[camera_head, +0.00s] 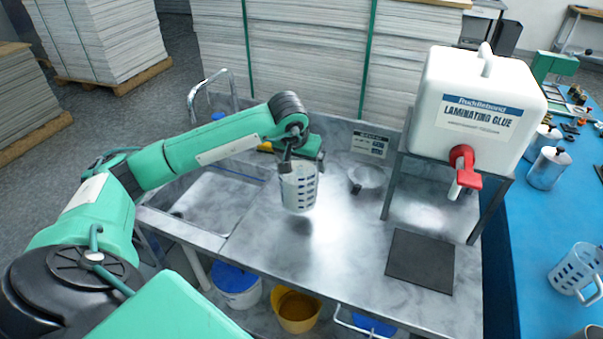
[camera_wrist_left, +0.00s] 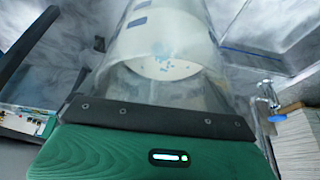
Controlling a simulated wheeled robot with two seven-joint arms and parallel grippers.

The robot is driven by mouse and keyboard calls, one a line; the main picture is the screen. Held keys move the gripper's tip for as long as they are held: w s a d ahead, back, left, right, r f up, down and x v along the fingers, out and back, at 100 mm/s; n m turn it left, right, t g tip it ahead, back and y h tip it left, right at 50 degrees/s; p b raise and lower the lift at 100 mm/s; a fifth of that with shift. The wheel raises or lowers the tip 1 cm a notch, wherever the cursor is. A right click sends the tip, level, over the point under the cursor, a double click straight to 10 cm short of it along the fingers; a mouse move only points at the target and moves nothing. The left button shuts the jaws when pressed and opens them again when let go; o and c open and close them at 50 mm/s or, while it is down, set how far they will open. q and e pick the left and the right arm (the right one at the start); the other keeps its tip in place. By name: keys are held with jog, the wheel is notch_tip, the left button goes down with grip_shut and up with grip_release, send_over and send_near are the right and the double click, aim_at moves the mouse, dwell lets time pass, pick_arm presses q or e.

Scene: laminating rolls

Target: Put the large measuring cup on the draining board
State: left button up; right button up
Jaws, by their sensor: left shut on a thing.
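A clear measuring cup (camera_head: 299,190) with dark markings hangs below my left gripper (camera_head: 293,160), which is shut on it. It is roughly upright, over the metal counter (camera_head: 310,245) to the right of the sink; whether its base touches the counter I cannot tell. In the left wrist view the clear cup (camera_wrist_left: 165,60) fills the middle in front of the gripper. Another measuring cup (camera_head: 575,268) with a handle stands on the blue table at the right. My right gripper is not seen.
A white laminating glue tank (camera_head: 475,105) with a red tap stands on a metal frame at the right. A dark square mat (camera_head: 420,261) lies below it. The sink (camera_head: 215,205) with a tap (camera_head: 213,90) is at the left. A clear dish (camera_head: 368,177) sits behind.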

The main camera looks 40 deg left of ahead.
pick_arm(q)
jog(key=shift+f+p, duration=0.6)
jog(key=shift+f, duration=2.05)
jog(key=shift+f, duration=0.2)
jog(key=o, duration=1.7)
jog(key=shift+r, duration=0.1)
